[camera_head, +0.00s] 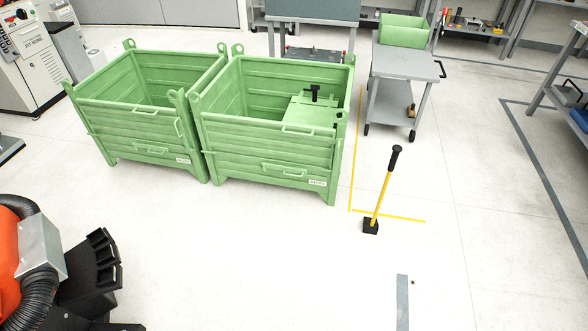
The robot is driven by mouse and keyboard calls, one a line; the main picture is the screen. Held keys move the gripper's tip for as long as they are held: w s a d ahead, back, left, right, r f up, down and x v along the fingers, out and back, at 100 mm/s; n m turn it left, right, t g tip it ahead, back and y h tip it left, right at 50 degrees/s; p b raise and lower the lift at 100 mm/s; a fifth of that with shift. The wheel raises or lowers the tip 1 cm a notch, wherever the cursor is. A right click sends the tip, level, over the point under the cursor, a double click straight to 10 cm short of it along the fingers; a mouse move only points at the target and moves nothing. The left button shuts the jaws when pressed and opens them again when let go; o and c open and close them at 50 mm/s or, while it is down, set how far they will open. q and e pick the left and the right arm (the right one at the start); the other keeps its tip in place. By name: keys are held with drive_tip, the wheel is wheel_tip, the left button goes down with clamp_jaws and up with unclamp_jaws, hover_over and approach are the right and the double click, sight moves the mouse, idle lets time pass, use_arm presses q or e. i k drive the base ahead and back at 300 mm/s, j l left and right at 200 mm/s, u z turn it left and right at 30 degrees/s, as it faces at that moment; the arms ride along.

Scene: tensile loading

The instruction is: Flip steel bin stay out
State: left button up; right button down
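Two green steel bins stand side by side on the floor, the left bin (130,127) and the right bin (262,152). Both are open at the top and have handles on their front faces and lugs at their corners. A green panel (303,112) with a black T-shaped piece (315,94) sits inside the right bin at its right side. I cannot tell which part is the stay. My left gripper (106,266) is black, at the lower left, in front of and apart from the bins. Its opening is unclear. My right gripper is not in view.
A yellow-handled hammer (380,190) stands on its black head right of the bins, near yellow floor lines. A grey cart (402,64) carrying a green box (403,36) stands behind. A white machine (24,60) is at far left. The floor in front is mostly clear.

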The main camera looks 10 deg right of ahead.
sight(266, 165)
drive_tip(key=i+l+u, duration=0.2)
drive_tip(key=i, duration=0.35)
drive_tip(key=i+u, duration=0.25)
drive_tip(key=i, duration=0.3)
